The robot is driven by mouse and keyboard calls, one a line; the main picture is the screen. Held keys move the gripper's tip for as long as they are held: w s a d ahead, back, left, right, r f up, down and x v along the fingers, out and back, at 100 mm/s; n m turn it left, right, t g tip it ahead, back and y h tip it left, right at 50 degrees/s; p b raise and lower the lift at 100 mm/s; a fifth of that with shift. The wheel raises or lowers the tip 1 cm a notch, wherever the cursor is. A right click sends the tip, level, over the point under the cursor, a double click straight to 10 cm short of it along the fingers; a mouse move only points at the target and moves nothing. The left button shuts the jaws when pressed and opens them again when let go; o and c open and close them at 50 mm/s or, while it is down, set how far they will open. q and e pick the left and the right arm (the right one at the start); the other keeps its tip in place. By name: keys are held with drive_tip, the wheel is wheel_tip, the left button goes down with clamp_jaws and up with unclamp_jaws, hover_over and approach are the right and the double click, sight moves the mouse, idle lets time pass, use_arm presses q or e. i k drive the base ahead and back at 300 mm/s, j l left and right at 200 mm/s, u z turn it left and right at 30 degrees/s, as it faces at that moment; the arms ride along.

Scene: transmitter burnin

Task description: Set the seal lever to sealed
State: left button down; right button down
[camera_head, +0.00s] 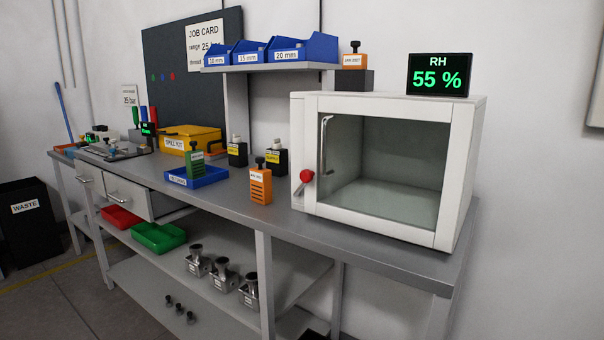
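The seal lever, with a round red knob (306,176), sits on the left side of the front of a white chamber (390,102). Its short arm points down and to the left from the knob. I cannot read any marking that tells its setting. The chamber has a glass door (390,165) with a vertical metal handle (324,145) at its left, and the door looks closed. The chamber looks empty inside. Neither of my grippers is in view.
A display (438,75) on the chamber reads RH 55 %. An orange transmitter (260,186) stands on the bench (290,222) left of the chamber. A blue tray (208,178) holds a green unit (195,165). A drawer (130,197) stands partly open. Bench front before the lever is clear.

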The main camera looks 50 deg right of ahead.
sight(306, 176)
drive_tip(key=z, duration=1.65)
drive_tip(key=i+l, duration=0.3)
drive_tip(key=i, duration=0.1)
